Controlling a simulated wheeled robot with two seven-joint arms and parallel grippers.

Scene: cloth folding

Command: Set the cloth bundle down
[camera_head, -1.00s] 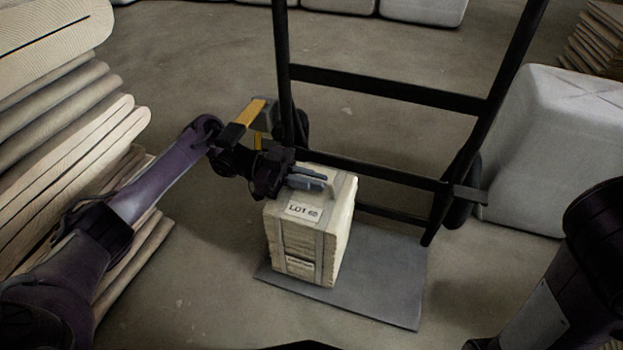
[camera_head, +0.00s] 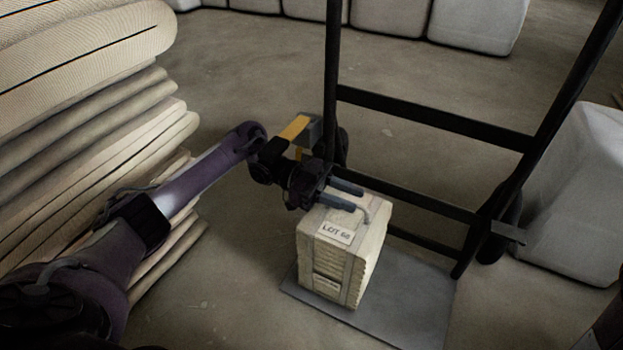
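My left gripper (camera_head: 346,194) is just above the bundle's back left top edge. Its two fingers are apart with a gap between them, and the handle shows clear of their tips. My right gripper is out of view.
The hand truck's black frame (camera_head: 435,118) rises behind the bundle. A tall pile of folded cloth (camera_head: 80,110) stands at the left, close to my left arm. A pale wrapped bale (camera_head: 578,200) is at the right. Open concrete floor lies between.

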